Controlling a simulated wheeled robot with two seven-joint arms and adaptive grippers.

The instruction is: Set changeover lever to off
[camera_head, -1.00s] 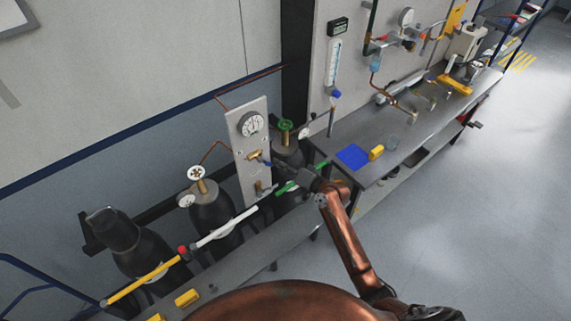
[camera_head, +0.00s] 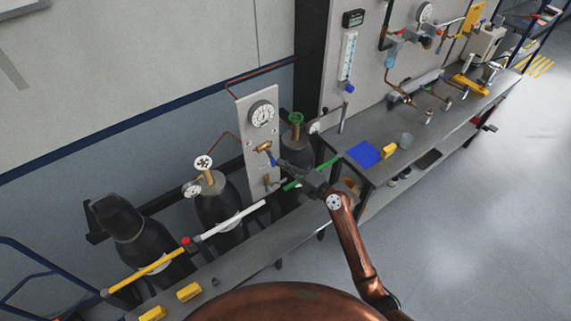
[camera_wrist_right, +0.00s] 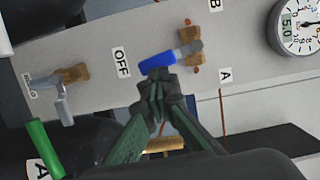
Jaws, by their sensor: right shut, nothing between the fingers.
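The changeover lever (camera_wrist_right: 158,62) has a blue handle and sits on a brass valve (camera_wrist_right: 193,60) on a light grey panel (camera_wrist_right: 95,45). In the right wrist view the handle's free end points toward the OFF label (camera_wrist_right: 121,62), close beside it. Labels A (camera_wrist_right: 225,75) and B (camera_wrist_right: 214,4) are on the valve's other side. My right gripper (camera_wrist_right: 155,82) is shut and empty, its fingertips at the handle's edge; whether they touch is unclear. In the head view my right gripper (camera_head: 284,165) is beside the blue handle (camera_head: 272,160). My left gripper is out of view.
A dial gauge (camera_head: 262,114) is above the valve, and a second brass valve with a grey lever (camera_wrist_right: 64,100) is on the same panel. Black cylinders (camera_head: 217,208) stand near a yellow, white and green rail (camera_head: 237,221). A bench (camera_head: 410,145) stands to the right.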

